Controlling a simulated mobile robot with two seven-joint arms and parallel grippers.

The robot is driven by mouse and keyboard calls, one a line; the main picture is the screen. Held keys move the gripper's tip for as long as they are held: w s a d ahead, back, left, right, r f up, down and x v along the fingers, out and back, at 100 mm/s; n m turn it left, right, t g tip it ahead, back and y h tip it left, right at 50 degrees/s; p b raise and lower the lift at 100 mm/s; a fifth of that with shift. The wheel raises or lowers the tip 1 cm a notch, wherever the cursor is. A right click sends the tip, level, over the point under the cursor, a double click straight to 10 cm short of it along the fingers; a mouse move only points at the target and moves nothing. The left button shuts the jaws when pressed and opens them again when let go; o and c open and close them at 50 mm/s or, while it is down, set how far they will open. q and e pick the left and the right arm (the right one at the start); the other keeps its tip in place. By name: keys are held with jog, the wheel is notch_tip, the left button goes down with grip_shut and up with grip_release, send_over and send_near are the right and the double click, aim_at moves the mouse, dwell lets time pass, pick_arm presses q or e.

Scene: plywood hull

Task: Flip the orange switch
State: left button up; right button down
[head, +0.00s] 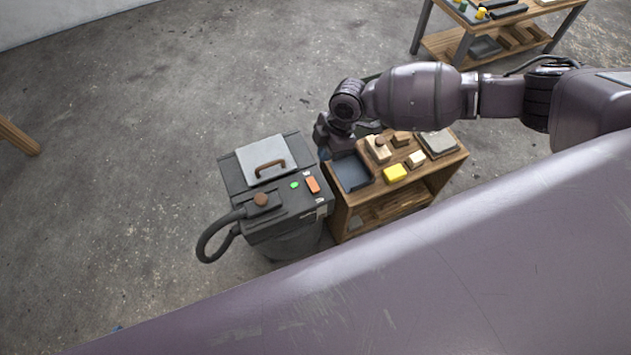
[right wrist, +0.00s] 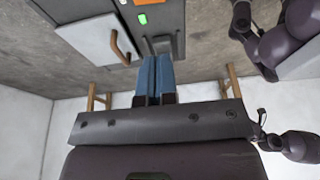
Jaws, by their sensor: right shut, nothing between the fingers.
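The orange switch (head: 312,184) sits on the top panel of a dark grey machine (head: 275,225), near its right edge and just right of a green light (head: 294,185). In the right wrist view an orange patch (right wrist: 146,2), likely the switch, is cut by the top edge, with the green light (right wrist: 142,18) below it. My right gripper (head: 325,153) is above the gap between the machine and the small cart, apart from the switch. Its blue fingers (right wrist: 155,74) are together and empty.
The machine has a pale lid (head: 258,155) with a brown handle and a black hose (head: 212,232) at its front left. Right of it, a wooden cart (head: 345,215) carries a dark tray, wooden blocks and a yellow block (head: 395,173). Floor left of the machine is clear.

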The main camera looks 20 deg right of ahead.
pick_arm(q)
jog(key=shift+s+f, duration=0.2)
jog(key=shift+s, duration=0.1)
jog(key=shift+f, duration=0.15)
pick_arm(e)
jog(key=shift+w, duration=0.2)
pick_arm(q)
jog(key=shift+w+a+f, duration=0.1)
jog(key=shift+w, duration=0.1)
pick_arm(e)
jog(key=shift+w+r, duration=0.3)
jog(key=shift+w, duration=0.3)
pick_arm(q)
jog(key=shift+s, duration=0.1)
